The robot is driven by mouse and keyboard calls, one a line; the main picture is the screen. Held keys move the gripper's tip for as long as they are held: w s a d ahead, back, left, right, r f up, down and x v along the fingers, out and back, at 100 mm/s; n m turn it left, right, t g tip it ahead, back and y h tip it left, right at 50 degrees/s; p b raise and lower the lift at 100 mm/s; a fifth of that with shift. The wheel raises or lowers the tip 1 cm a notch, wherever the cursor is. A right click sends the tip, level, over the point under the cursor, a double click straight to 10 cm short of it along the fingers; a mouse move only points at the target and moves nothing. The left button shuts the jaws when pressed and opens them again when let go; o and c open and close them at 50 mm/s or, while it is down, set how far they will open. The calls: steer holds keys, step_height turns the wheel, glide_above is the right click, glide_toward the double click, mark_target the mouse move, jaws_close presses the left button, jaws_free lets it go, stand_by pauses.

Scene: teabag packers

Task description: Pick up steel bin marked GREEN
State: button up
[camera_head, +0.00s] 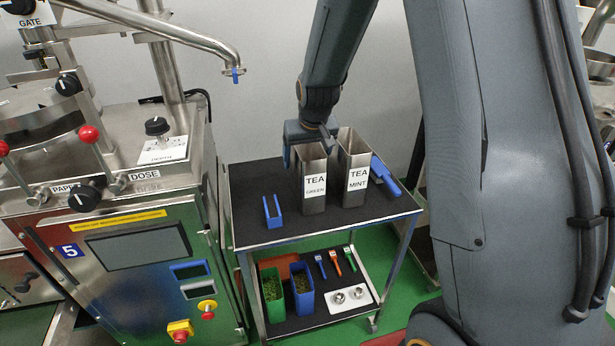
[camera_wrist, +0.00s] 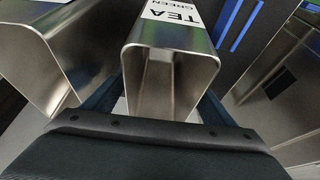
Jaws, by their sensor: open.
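The steel bin marked TEA GREEN (camera_head: 313,205) stands upright on the black top of a small cart. It also shows in the wrist view (camera_wrist: 172,75), its open mouth toward the camera. My gripper (camera_head: 309,150) is at the top of this bin, on its back side. In the wrist view my gripper (camera_wrist: 155,105) is open, with one finger on each side of the bin near its rim. I cannot tell whether either finger touches the steel. A similar bin marked TEA MINT (camera_head: 356,196) stands just to the right.
A blue U-shaped holder (camera_head: 272,212) and a blue scoop (camera_head: 386,177) lie on the cart top (camera_head: 255,180). The packing machine (camera_head: 140,255) stands close on the left. The lower shelf holds a green bin (camera_head: 272,308), a blue bin (camera_head: 303,303) and small tools.

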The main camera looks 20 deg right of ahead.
steer(key=shift+f, duration=0.3)
stand_by(0.5)
steer(key=shift+c, duration=0.3)
steer(key=c, duration=1.6)
steer(key=shift+o, duration=0.2)
steer(key=shift+r, duration=0.1)
